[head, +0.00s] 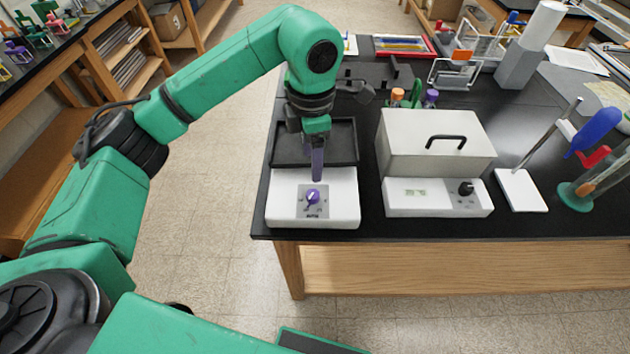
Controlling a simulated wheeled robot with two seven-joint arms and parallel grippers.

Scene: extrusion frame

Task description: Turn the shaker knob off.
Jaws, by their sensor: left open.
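The shaker (285,215) is a low white box with a black tray (343,143) on its rear part. It stands at the left front corner of the black bench. Its purple knob (312,196) sits on a grey panel on the front, with a light pointer mark; the exact setting is too small to read. My left gripper (317,178) is open and points down just behind and above the knob. One finger shows clearly, and whether it touches the knob cannot be told. My right gripper is not in view.
A white lidded box with a black handle (445,141) and a dark knob (466,188) stands right of the shaker. Further right are a stand with a white base (521,190) and a blue-and-red tool (597,133). The bench's front edge runs close before the shaker.

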